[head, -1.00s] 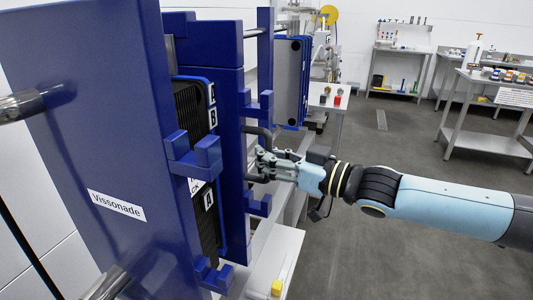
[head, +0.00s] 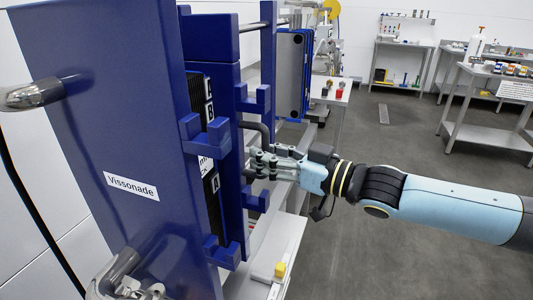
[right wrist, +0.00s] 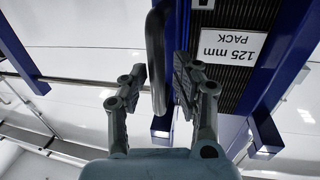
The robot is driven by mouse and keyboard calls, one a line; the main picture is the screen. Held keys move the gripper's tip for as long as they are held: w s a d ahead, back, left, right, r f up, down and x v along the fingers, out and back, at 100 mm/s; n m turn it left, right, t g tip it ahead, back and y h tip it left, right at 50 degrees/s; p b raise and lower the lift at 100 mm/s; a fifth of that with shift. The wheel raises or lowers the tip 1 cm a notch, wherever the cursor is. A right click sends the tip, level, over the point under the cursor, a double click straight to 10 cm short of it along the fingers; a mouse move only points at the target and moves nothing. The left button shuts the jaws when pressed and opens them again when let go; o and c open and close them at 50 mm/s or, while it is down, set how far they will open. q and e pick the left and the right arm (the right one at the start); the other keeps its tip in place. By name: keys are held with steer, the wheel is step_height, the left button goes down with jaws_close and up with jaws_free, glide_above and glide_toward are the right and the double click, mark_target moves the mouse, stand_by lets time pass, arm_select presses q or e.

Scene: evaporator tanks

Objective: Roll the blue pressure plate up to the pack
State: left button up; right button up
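The blue pressure plate (head: 215,60) stands upright behind the dark pack (head: 214,225), which shows as a narrow strip with white letter labels. A dark bent handle (head: 258,126) sticks out from the plate's right side. My right gripper (head: 262,165) is at this handle. In the right wrist view the handle (right wrist: 156,60) runs between the two fingers of my right gripper (right wrist: 160,68), with a small gap visible on each side. The pack's "125 mm PACK" label (right wrist: 233,45) also shows there. I see no left gripper.
A large blue end plate labelled "Vissonade" (head: 75,110) stands at the left, in front of the pack. A grey plate with a blue rim (head: 291,75) hangs farther back. Open floor (head: 390,150) is on the right.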

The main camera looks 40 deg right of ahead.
steer(key=shift+o, duration=0.4)
steer(key=shift+w, duration=0.2)
steer(key=v, duration=1.2)
